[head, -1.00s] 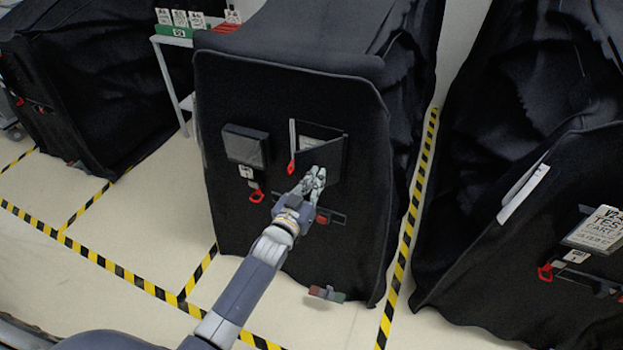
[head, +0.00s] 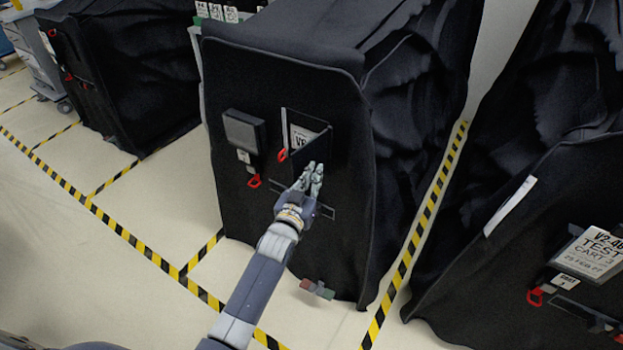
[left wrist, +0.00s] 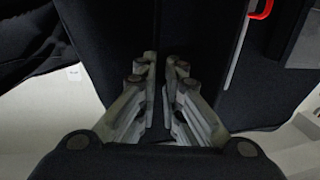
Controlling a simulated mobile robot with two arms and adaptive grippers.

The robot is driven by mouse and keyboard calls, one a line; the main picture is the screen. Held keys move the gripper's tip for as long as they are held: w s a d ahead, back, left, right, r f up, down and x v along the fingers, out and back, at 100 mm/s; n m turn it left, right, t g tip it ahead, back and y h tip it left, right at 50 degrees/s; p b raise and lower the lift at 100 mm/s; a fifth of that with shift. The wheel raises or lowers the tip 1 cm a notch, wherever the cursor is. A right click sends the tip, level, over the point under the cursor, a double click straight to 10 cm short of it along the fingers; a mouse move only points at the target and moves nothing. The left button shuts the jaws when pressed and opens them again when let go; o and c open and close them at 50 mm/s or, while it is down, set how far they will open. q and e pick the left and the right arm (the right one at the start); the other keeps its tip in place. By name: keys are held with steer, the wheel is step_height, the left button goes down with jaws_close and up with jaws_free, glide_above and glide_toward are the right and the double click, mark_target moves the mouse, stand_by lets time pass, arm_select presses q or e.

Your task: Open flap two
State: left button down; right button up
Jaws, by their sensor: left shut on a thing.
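Flap two, which I take to be the black flap (head: 318,146) at the right of the middle cart's front, stands partly open. Part of a white printed card (head: 300,136) shows behind it. A red pull loop (head: 282,155) hangs at the left of the opening, and it also shows in the left wrist view (left wrist: 262,9). My left gripper (head: 313,166) is at the flap's lower part, shut on it. In the left wrist view its fingers (left wrist: 163,72) are close together on a dark edge. The exact grip is hard to make out. My right gripper is not in view.
The covered middle cart (head: 240,210) has a grey box-like flap (head: 243,130) left of the opening, with a red loop (head: 254,181) below. Another covered cart (head: 480,240) stands close at right. Yellow-black tape (head: 415,245) marks the floor, which is clear at front left.

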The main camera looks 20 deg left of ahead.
arm_select(q)
steer(key=shift+w+a+r, duration=0.15)
steer(key=shift+w+r, duration=0.05)
steer(key=shift+r, duration=0.25)
steer(key=c, duration=2)
jaws_free()
steer(key=shift+o, duration=1.2)
steer(key=shift+w+f, duration=0.1)
steer(key=s, duration=1.2)
steer(key=shift+a+f, duration=0.25)
steer(key=shift+a, duration=0.15)
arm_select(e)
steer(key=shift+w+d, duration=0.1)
arm_select(q)
steer(key=shift+w, duration=0.1)
steer(key=shift+c, duration=0.2)
